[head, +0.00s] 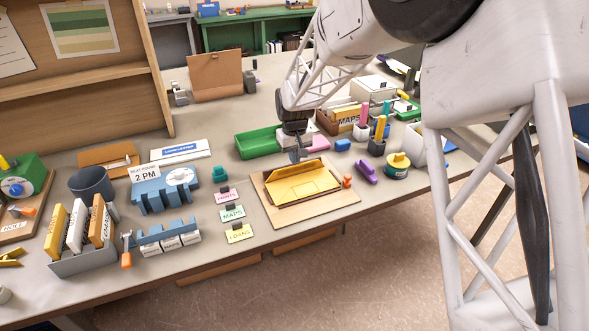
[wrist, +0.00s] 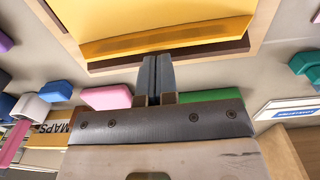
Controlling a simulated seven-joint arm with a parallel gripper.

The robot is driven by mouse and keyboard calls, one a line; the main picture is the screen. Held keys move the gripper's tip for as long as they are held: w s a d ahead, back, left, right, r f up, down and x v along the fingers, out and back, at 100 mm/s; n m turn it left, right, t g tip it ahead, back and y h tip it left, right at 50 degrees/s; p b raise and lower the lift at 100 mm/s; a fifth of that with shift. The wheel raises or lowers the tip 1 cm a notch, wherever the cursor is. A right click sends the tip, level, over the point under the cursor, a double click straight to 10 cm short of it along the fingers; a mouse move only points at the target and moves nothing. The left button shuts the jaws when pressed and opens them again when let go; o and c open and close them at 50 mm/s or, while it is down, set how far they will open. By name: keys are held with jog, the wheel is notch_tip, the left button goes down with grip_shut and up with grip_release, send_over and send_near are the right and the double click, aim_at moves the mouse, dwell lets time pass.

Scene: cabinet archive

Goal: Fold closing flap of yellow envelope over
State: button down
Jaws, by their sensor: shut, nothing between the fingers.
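The yellow envelope (head: 305,189) lies on a tan board near the front edge of the table. Its closing flap (head: 292,174) stands up, tilted, along the far side of the envelope. In the wrist view the envelope (wrist: 165,12) fills the top, with the flap (wrist: 165,40) as a darker band along its lower edge. My gripper (head: 298,157) is shut and empty, pointing down just behind the flap. In the wrist view its fingertips (wrist: 158,59) are close to the flap's outer side; I cannot tell whether they touch.
The tan board (head: 270,212) surrounds the envelope. A green tray (head: 257,143) and pink block (head: 318,143) stand behind. A purple object (head: 366,172) and yellow-topped tin (head: 397,165) are to the right. Label cards (head: 233,213) lie to the left.

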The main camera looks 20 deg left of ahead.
jog(key=shift+s+d+f, duration=0.1)
jog(key=shift+s+d, duration=1.3)
dwell(0.8)
notch_tip(320, 180, up, 8)
dwell(1.0)
dwell(0.3)
notch_tip(320, 180, up, 8)
dwell(0.7)
jog(key=shift+d, duration=0.1)
